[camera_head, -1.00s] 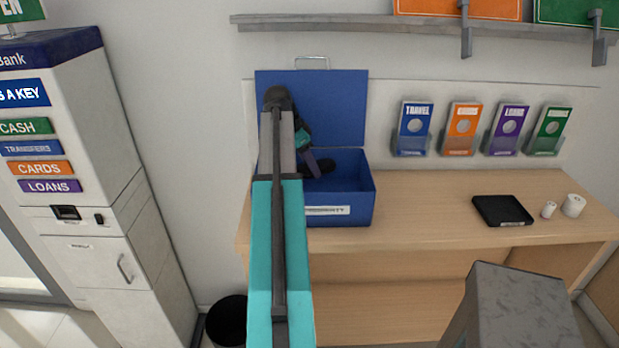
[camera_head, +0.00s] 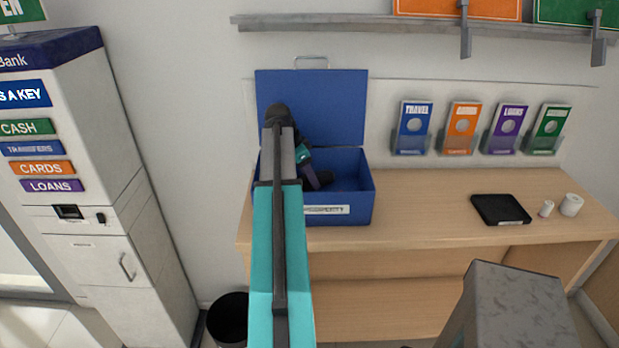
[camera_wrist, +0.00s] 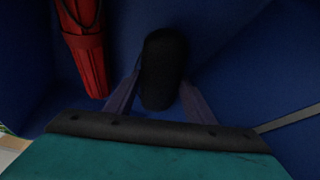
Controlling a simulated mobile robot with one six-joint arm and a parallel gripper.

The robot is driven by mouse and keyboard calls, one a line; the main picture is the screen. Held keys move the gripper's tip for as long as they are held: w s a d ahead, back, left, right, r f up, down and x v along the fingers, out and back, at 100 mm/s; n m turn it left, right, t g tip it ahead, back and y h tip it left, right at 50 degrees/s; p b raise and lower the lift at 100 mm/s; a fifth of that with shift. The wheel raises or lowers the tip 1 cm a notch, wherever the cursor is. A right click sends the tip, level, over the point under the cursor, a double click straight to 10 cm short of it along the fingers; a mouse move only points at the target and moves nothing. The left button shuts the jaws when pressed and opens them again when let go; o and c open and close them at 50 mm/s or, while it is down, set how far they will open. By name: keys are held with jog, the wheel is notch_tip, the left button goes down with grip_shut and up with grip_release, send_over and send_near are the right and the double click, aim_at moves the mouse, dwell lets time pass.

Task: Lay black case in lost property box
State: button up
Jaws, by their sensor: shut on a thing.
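The black case (camera_wrist: 163,68) is a dark rounded oblong held between the two fingers of my gripper (camera_wrist: 160,92). It also shows in the head view (camera_head: 324,177), just above or inside the open box. The lost property box (camera_head: 340,207) is blue, with its lid (camera_head: 325,105) raised against the wall and a pale label on its front. My gripper (camera_head: 316,180) points down into the box and is shut on the case. My own arm hides the box's left part. I cannot tell whether the case touches the box floor.
A red folded umbrella-like item (camera_wrist: 87,50) lies in the box, left of the case in the wrist view. A black tray (camera_head: 500,209) and white rolls (camera_head: 571,205) are on the counter (camera_head: 430,205). Leaflet holders (camera_head: 413,130) line the wall.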

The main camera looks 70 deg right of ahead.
jog(key=shift+f, duration=0.5)
jog(key=shift+f, duration=0.15)
jog(key=o, duration=0.9)
jog(key=shift+r, duration=0.25)
jog(key=shift+b+v, duration=1.6)
jog(key=shift+v, duration=4.3)
jog(key=shift+s+r, duration=0.1)
